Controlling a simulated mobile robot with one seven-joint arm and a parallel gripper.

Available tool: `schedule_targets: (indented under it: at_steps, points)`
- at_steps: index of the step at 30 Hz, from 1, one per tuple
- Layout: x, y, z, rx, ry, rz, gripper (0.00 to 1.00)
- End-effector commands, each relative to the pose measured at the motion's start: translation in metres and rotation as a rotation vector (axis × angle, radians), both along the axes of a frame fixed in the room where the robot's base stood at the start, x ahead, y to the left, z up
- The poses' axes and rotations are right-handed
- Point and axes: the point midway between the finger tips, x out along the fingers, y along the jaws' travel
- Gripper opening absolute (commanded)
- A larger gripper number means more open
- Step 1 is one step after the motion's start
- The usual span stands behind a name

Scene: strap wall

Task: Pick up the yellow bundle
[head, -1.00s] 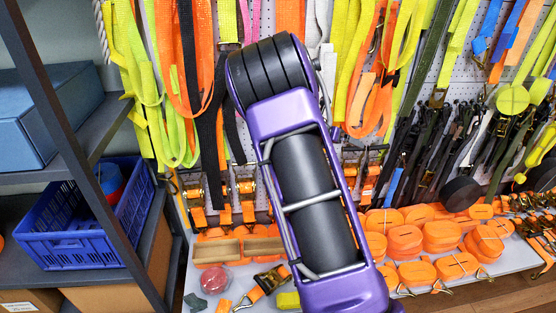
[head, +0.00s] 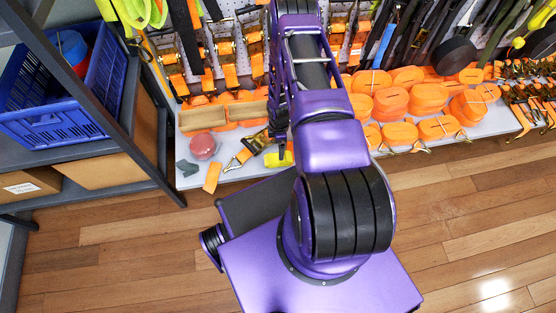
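The yellow bundle (head: 279,159) lies on the light grey bottom shelf, near its front edge. It is small, and my arm covers its right end. My purple arm reaches over the shelf, and my gripper (head: 281,146) hangs just above and behind the bundle, seen edge-on. Dark finger parts show close to the bundle's top. I cannot tell whether they touch it or how far apart they are.
An orange ratchet strap (head: 247,150) and a round reddish roll (head: 204,146) lie left of the bundle. Wooden blocks (head: 202,118) stand behind. Orange strap rolls (head: 398,103) fill the right. A dark rack with a blue crate (head: 45,107) stands at left. Wood floor (head: 470,215) is clear.

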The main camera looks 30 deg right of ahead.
Motion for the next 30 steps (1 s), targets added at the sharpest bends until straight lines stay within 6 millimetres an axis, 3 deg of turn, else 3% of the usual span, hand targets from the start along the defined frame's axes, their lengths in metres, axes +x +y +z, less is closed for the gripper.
schedule_targets:
  at_steps: [3, 14, 21, 30]
  points:
    - [-0.001, 0.0, -0.028, 0.0, 0.002, 0.001, 0.97]
    - [0.0, 0.001, -0.06, -0.001, 0.0, 0.002, 0.97]
    - [0.001, 0.003, -0.096, -0.001, 0.001, 0.002, 0.97]
    - [0.001, 0.003, -0.103, -0.001, 0.0, 0.003, 0.97]
